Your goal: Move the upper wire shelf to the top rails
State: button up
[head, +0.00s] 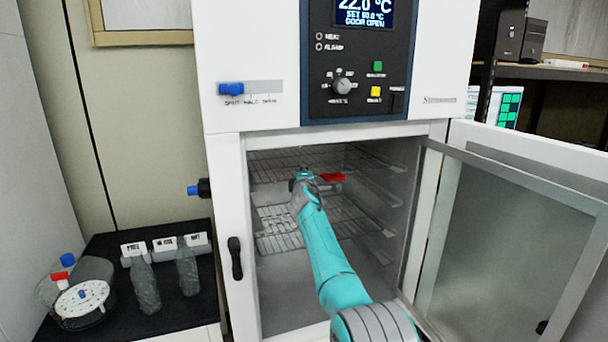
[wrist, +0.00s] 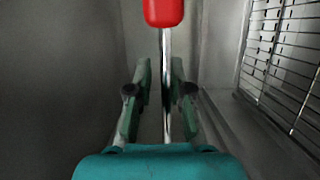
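The upper wire shelf (head: 275,165) sits inside the open chamber, with a red tab (head: 333,177) near its front edge. My gripper (head: 318,178) reaches in at that front edge, beside the red tab, and partly hides it. In the wrist view my gripper (wrist: 161,75) has its two fingers apart, one on each side of a thin metal bar (wrist: 166,50). A gap shows on the left of the bar; the right finger is close to it, and I cannot tell if it touches. The red tab (wrist: 164,10) is just beyond the fingertips.
A lower wire shelf (head: 283,240) lies below; a wire grid (wrist: 285,55) fills the wrist view's right side. Side rails (head: 375,195) line the chamber wall. The door (head: 510,240) stands open at right. A black bench (head: 185,318) with flasks is at left.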

jog(key=shift+o, duration=0.7)
jog(key=shift+s, duration=0.15)
